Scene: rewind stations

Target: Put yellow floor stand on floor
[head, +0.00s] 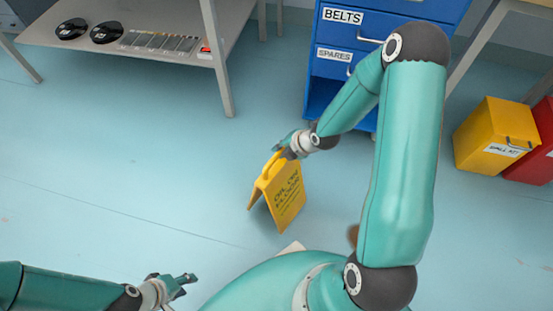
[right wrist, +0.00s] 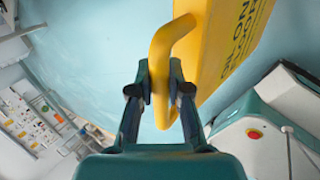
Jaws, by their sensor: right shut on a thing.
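The yellow floor stand (head: 284,200) hangs or stands upright over the open floor in the head view, its two panels spread in an A shape, black lettering on the front one. I cannot tell whether its lower edges touch the floor. My right gripper (head: 284,148) is shut on the handle at its top. In the right wrist view the yellow handle (right wrist: 160,60) passes between the fingers of my right gripper (right wrist: 160,88), with the lettered panel (right wrist: 225,50) beyond. My left gripper (head: 184,284) is empty, fingers apart, low at the left.
The pale blue floor (head: 120,150) is clear around the stand. A grey bench (head: 222,70) with black discs is at upper left. A blue drawer cabinet (head: 330,65) stands behind. A yellow bin (head: 490,135) and a red bin (head: 540,155) are at right.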

